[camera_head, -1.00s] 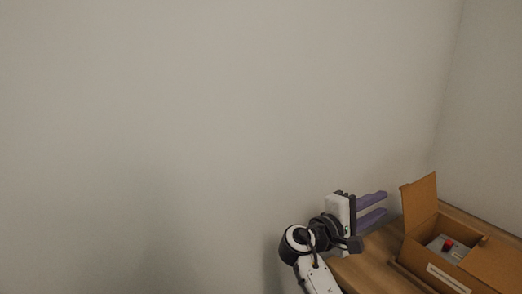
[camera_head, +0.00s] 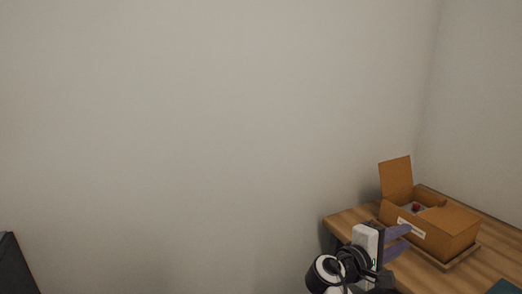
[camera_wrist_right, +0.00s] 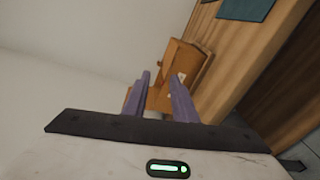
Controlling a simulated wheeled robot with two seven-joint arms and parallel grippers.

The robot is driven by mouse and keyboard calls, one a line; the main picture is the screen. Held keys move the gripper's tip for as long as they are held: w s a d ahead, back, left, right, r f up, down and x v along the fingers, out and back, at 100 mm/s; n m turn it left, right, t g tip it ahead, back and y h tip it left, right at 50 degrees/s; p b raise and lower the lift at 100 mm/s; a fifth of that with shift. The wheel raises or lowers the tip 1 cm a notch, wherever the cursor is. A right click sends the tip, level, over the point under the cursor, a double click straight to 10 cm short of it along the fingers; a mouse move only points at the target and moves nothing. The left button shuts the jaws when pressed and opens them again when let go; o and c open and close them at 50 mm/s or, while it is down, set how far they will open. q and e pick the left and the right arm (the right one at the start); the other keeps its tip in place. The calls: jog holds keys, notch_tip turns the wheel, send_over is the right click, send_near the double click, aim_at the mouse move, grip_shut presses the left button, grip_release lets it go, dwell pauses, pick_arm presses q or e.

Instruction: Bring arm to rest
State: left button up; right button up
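My right gripper (camera_head: 398,240) is at the lower right of the head view, in front of the near left part of the wooden table. Its two purple fingers are apart with nothing between them, and they also show apart in the right wrist view (camera_wrist_right: 160,88). The fingers point toward the open cardboard box (camera_head: 450,232), which stands beyond them. The box also shows past the fingertips in the right wrist view (camera_wrist_right: 182,62). My left gripper is in neither view.
The wooden table (camera_head: 345,218) stands in the corner by the walls. The box has a raised flap and a small red thing (camera_head: 416,207) inside. A dark teal item (camera_head: 505,287) lies at the table's near right. A dark object (camera_head: 15,268) is at the lower left edge.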

jog(key=s+a+f+y, duration=0.2)
jog(key=s+f+y, duration=0.1)
jog(key=f, duration=0.6)
jog(key=s+a+f+y, duration=0.1)
jog(key=s+f+y, duration=0.15)
jog(key=f, duration=0.55)
jog(key=s+a+f+y, duration=0.2)
jog(key=s+f+y, duration=0.1)
jog(key=f, duration=0.6)
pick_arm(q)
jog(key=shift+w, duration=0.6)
pick_arm(e)
jog(key=s+a+f+m+y, duration=0.2)
jog(key=s+a+y, duration=0.1)
jog(key=s, duration=0.4)
jog(key=s+a+f+m+y, duration=0.2)
jog(key=s+a+f+y, duration=0.1)
jog(key=s, duration=0.5)
jog(key=s+a+f+m+y, duration=0.2)
jog(key=s+a+f+y, duration=0.1)
jog(key=s, duration=0.5)
jog(key=shift+a, duration=0.8)
jog(key=shift+s, duration=0.1)
